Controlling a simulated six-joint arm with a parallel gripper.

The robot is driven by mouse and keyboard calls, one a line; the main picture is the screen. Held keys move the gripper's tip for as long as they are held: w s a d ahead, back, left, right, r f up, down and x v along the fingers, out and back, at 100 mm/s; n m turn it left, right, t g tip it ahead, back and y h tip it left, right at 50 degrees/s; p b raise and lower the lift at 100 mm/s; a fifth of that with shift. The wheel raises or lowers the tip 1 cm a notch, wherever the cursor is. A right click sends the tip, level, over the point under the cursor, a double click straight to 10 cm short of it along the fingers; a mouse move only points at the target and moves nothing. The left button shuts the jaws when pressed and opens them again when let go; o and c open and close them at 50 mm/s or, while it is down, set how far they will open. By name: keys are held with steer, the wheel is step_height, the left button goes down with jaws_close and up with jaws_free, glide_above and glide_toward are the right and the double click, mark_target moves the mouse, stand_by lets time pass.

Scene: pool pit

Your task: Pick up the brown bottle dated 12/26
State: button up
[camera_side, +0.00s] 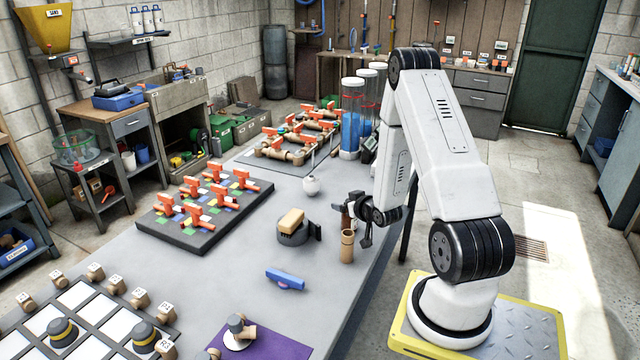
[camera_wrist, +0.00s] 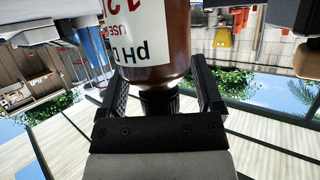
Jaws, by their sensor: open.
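A brown bottle (camera_wrist: 178,38) with a white label fills the upper middle of the wrist view. Its label shows "PH D", red "USE" and part of a large red number; the full date is cut off. Its black neck or cap (camera_wrist: 158,103) lies between the two fingers of my gripper (camera_wrist: 160,78). The fingers stand apart on either side, with a gap visible at the neck. In the side view my gripper (camera_side: 362,218) is at the table's right edge beside a small dark brown shape (camera_side: 346,217), likely the bottle.
A tan cylinder (camera_side: 347,246) stands just below my gripper in the side view. Bare tabletop (camera_side: 190,285) lies to the left.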

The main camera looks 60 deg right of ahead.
stand_by(0.5)
jaws_close()
steer(key=shift+r, duration=0.15)
step_height(320, 180, up, 10)
stand_by(1.0)
stand_by(0.5)
